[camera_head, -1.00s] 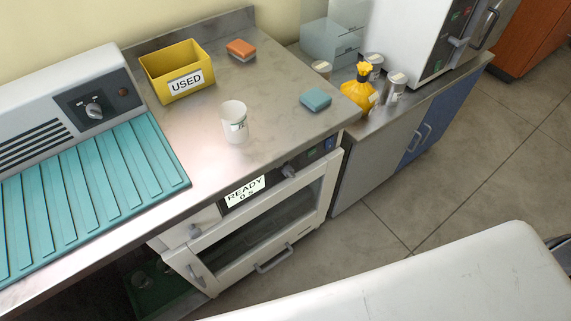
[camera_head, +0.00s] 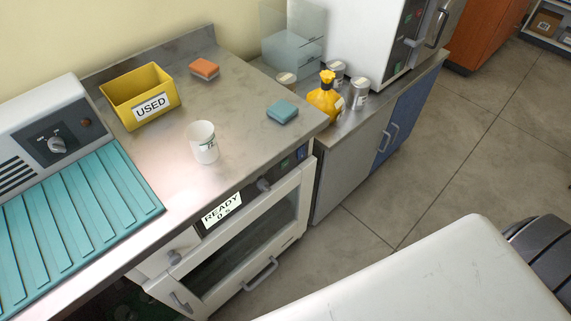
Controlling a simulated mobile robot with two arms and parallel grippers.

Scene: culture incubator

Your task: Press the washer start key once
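The washer is a white under-counter machine (camera_head: 284,208) with a glass door and a horizontal handle (camera_head: 261,275), and the door looks closed. Its display (camera_head: 222,208) reads "READY 0 s". On the dark panel strip to the right of the display are a grey knob (camera_head: 264,185) and a small green-lit key (camera_head: 301,152) near the right end. Any label on the key is too small to read. Neither gripper is in view.
On the counter (camera_head: 180,190) stand a yellow "USED" bin (camera_head: 118,98), a white cup (camera_head: 203,143), and orange (camera_head: 204,68) and teal (camera_head: 282,112) sponges. A yellow bottle (camera_head: 326,100) stands on the lower bench. Floor (camera_head: 440,165) is clear right of the cabinets.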

